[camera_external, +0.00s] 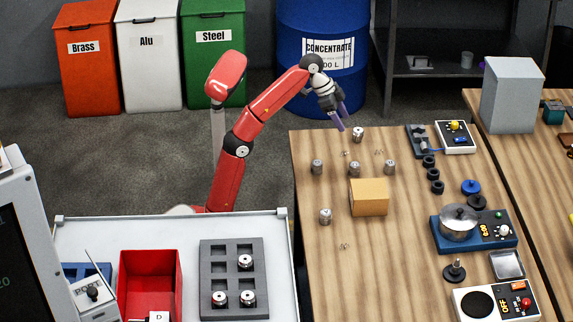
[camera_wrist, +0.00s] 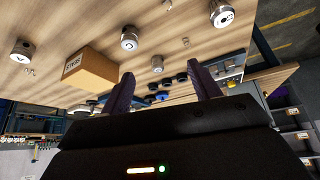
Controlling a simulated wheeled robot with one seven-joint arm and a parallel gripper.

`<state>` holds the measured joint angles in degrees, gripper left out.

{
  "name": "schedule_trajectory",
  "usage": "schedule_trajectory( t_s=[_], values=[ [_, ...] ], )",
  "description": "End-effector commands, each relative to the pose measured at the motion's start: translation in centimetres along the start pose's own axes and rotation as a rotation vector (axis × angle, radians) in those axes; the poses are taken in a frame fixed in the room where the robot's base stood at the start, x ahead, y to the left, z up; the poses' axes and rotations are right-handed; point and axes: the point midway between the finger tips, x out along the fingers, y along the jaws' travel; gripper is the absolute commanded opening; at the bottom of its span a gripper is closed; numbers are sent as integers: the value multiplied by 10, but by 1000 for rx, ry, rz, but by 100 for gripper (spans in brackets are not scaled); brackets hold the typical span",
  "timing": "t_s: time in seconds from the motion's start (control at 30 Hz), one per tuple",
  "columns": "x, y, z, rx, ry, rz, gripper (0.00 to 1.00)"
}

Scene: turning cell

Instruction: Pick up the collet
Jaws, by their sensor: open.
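Several small metal cylinders that look like collets stand on the wooden table; which one the task means I cannot tell. One cylinder (camera_external: 358,134) stands near the far edge, just right of my gripper (camera_external: 341,121). Others stand at the left (camera_external: 317,167), middle (camera_external: 354,169), right (camera_external: 390,167) and nearer (camera_external: 325,216). My gripper (camera_wrist: 164,86) is open and empty, above the table's far left corner.
A cardboard box (camera_external: 369,198) stands among the cylinders. A grey tray (camera_external: 232,248) with square pockets holds three similar cylinders, beside a red bin (camera_external: 150,258). Black rings (camera_external: 432,174), a pot (camera_external: 459,222) and control boxes occupy the table's right side. Small wire-like bits lie between cylinders.

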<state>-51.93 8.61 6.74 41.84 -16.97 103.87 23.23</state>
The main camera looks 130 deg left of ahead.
Motion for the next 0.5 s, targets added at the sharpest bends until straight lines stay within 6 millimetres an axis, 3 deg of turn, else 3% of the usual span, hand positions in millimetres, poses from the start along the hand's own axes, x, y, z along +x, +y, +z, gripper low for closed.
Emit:
schedule_trajectory(
  t_s=[0.03,0.1,0.4,0.5],
  values=[
    [2,-20,0,-21,0,-14,62],
    [4,-41,0,-40,4,-27,62],
    [8,-118,11,-102,12,-78,62],
    [15,-111,14,-96,13,-71,62]
  ],
)
